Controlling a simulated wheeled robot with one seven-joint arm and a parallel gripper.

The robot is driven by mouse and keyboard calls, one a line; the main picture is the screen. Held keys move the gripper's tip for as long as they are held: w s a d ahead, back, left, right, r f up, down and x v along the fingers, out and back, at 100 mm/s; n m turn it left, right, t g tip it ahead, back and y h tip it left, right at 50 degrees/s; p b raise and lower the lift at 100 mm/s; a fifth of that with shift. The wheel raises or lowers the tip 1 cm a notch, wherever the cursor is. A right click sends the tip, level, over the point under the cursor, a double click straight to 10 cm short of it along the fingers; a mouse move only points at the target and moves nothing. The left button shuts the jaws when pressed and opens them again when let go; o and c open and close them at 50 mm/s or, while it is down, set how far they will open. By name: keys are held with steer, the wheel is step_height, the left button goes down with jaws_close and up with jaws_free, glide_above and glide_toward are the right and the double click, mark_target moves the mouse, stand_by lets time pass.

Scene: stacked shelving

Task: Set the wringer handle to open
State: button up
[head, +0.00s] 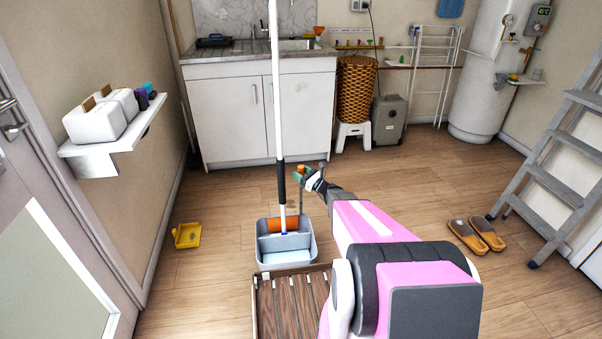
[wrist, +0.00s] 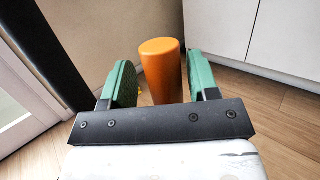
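The wringer handle has an orange cylindrical grip (head: 300,169) and stands roughly upright at the right side of the grey mop bucket (head: 266,256). In the wrist view the orange grip (wrist: 161,72) shows between the two green fingers of my gripper (wrist: 162,82). A narrow gap shows on each side of it, so the fingers look open around or just short of it. In the head view my gripper (head: 307,178) is right beside the grip, from the right. An orange wringer part (head: 284,225) shows inside the bucket.
A mop with a white and black pole (head: 276,90) stands in the bucket, left of my gripper. A slatted wooden rack (head: 262,310) lies in front. A yellow dustpan (head: 187,235) is left, slippers (head: 477,236) and a ladder (head: 553,150) right. A white cabinet (head: 228,115) stands behind.

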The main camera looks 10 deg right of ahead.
steer(key=shift+d, duration=0.1)
steer(key=v, duration=1)
steer(key=shift+s+d, duration=0.15)
steer(key=shift+s, duration=0.2)
